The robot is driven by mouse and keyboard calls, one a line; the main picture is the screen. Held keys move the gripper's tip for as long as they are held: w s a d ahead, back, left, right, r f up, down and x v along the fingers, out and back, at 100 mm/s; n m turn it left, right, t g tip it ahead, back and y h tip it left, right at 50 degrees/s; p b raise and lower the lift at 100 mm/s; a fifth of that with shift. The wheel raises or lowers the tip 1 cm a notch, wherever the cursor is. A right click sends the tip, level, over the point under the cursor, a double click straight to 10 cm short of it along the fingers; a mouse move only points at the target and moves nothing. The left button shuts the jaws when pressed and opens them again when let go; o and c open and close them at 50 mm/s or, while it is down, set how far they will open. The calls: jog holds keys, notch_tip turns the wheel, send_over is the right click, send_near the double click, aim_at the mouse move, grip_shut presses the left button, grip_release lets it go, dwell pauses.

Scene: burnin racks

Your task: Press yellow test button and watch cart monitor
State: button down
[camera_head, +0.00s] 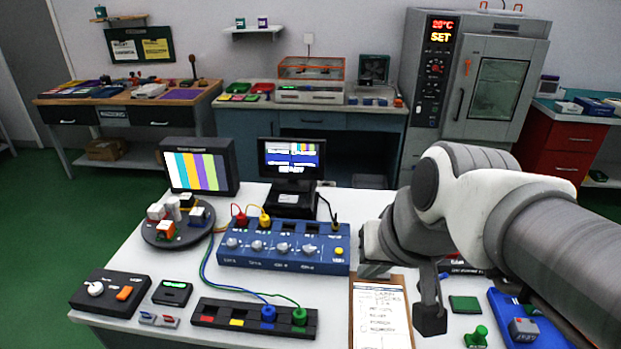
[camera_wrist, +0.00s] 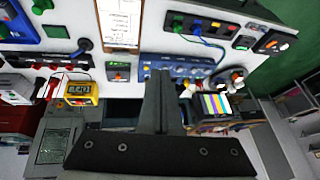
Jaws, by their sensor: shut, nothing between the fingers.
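A blue test box (camera_head: 283,246) with several grey knobs and plugged leads stands on the white cart. The small round yellow button (camera_head: 339,251) is at its right end. Behind it, a black monitor (camera_head: 200,171) shows colour bars. A smaller screen (camera_head: 291,157) beside it shows white text on blue, too small to read. My gripper (camera_head: 430,318) points down to the right of the box, apart from the button and beside the clipboard. In the wrist view my gripper (camera_wrist: 164,76) is shut and empty, with the blue box (camera_wrist: 185,66) behind it.
A clipboard (camera_head: 380,311) lies right of the box, partly under my arm. A black socket strip (camera_head: 253,318) with blue and green plugs lies in front. A round turntable (camera_head: 178,230) stands at left. A yellow multimeter (camera_wrist: 79,90) shows in the wrist view.

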jog(key=w+a+f+m+t+y+p, duration=0.1)
jog(key=w+a+f+m+y, duration=0.1)
jog(key=w+m, duration=0.5)
jog(key=w+a+f+m+y+p, duration=0.1)
jog(key=w+a+f+m+y, duration=0.1)
jog(key=w, duration=1)
jog(key=w+d+f+m+t, duration=0.1)
jog(key=w+d+f+m, duration=0.2)
jog(key=w+f+m, duration=0.2)
jog(key=w+d+f+m+p, duration=0.1)
jog(key=w+d+f+m, duration=0.3)
jog(key=w+f+m, duration=0.1)
jog(key=shift+w+d+f+m+t+h, duration=0.2)
jog(key=shift+w+f+m+t+h, duration=0.15)
jog(key=shift+w+f, duration=0.35)
jog(key=shift+s+f, duration=0.1)
jog(key=shift+f, duration=0.05)
jog(key=b, duration=0.6)
send_over(339, 251)
jog(key=f, duration=0.5)
jog(key=d+f, duration=0.1)
jog(key=f, duration=0.1)
jog(key=shift+s+f, duration=0.15)
jog(key=shift+s, duration=0.15)
jog(key=shift+f+b, duration=0.7)
jog(key=shift+b, duration=0.15)
